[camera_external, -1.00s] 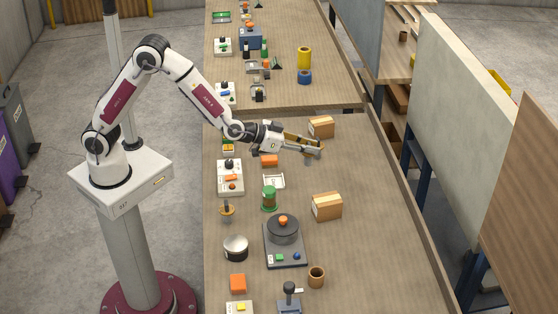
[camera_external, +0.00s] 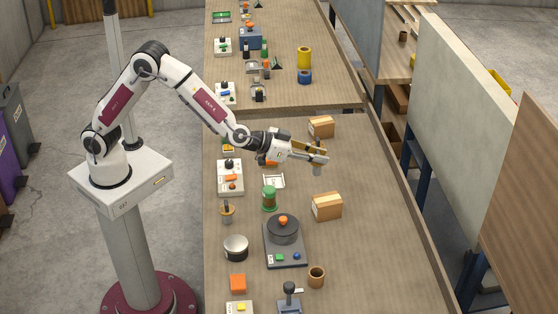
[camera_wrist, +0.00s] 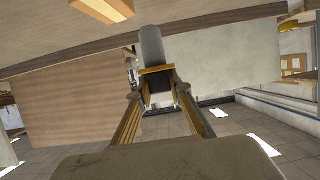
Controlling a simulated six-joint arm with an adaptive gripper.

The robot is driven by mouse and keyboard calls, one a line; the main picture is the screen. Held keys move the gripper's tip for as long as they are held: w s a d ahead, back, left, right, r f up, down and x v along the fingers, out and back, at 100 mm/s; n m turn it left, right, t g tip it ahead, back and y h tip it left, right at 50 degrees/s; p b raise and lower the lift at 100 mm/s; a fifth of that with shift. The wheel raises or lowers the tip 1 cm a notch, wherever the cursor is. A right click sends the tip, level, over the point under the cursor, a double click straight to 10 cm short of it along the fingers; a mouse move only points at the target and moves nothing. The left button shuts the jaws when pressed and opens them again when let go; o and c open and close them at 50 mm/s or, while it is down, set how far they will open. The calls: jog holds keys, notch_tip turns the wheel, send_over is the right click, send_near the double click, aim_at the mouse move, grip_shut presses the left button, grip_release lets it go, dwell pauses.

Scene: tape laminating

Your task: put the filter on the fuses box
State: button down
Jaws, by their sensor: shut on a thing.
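My gripper (camera_external: 318,155) is shut on a grey cylindrical piece (camera_external: 317,170) with a brown-yellow part, which I take for the filter. It is held above the right part of the near table. In the wrist view, the grey cylinder (camera_wrist: 151,45) and its yellow-brown collar (camera_wrist: 156,72) sit at the tips of the fingers (camera_wrist: 160,95). No label marks the fuses box. Two brown cartons are possible: one (camera_external: 327,207) below and right of my gripper, the other (camera_external: 321,127) just above it in the picture. My gripper is apart from both.
A dark round pot on a base (camera_external: 283,235), a green cylinder (camera_external: 269,198), a white tray (camera_external: 274,181) and a white control box (camera_external: 230,178) stand on the near table (camera_external: 375,240). A brown cup (camera_external: 317,277) is nearer. The table's right side is mostly clear.

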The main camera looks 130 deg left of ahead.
jog(key=w+d+r, duration=0.2)
jog(key=w+r, duration=0.3)
jog(key=w, duration=0.1)
jog(key=shift+d, duration=0.15)
jog(key=shift+w, duration=0.1)
dwell(0.7)
send_over(328, 198)
notch_tip(328, 198, down, 6)
dwell(0.5)
jog(key=shift+d+f, duration=0.1)
jog(key=shift+f, duration=0.05)
jog(key=shift+f, duration=1.85)
jog(key=shift+f, duration=0.1)
